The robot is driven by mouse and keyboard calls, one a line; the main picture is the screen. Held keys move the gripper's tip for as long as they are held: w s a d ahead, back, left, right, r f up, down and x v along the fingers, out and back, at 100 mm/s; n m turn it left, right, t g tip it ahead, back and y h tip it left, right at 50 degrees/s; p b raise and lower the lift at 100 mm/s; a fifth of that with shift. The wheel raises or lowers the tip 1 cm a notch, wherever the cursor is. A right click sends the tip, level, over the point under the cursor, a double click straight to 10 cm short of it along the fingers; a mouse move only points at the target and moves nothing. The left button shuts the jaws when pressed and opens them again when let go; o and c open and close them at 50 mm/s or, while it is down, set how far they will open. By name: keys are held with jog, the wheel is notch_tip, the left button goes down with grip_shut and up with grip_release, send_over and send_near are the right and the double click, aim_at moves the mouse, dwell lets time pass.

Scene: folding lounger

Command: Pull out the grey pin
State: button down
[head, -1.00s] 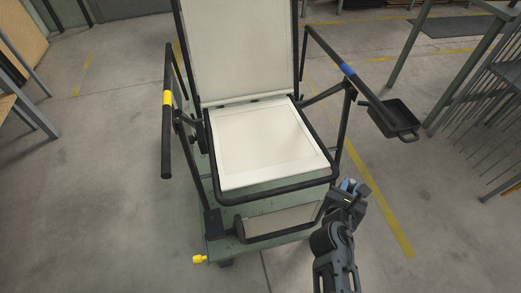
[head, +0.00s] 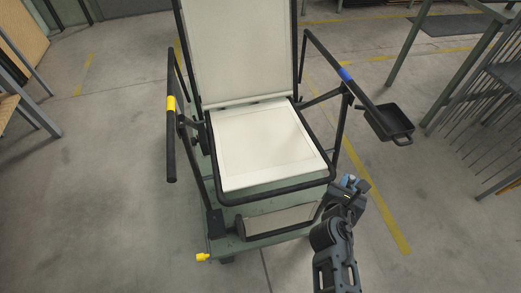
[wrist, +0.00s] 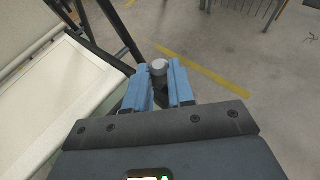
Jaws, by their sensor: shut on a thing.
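The grey pin (wrist: 159,68) shows in the wrist view as a round grey head between the blue fingers of my gripper (wrist: 160,88). The gripper is shut on it. In the head view my gripper (head: 349,186) is at the right front corner of the lounger, beside its seat (head: 270,150). The pin is hidden there by the gripper. I cannot tell whether the pin's shaft is still in its hole.
The lounger has a yellow-banded armrest (head: 171,140) on the left and a blue-banded armrest (head: 346,74) on the right. A black tray (head: 392,122) hangs at the right. A yellow knob (head: 202,257) is at the base's front left.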

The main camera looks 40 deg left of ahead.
aim_at(354, 177)
jog(key=shift+r+p, duration=1.9)
jog(key=shift+r, duration=0.05)
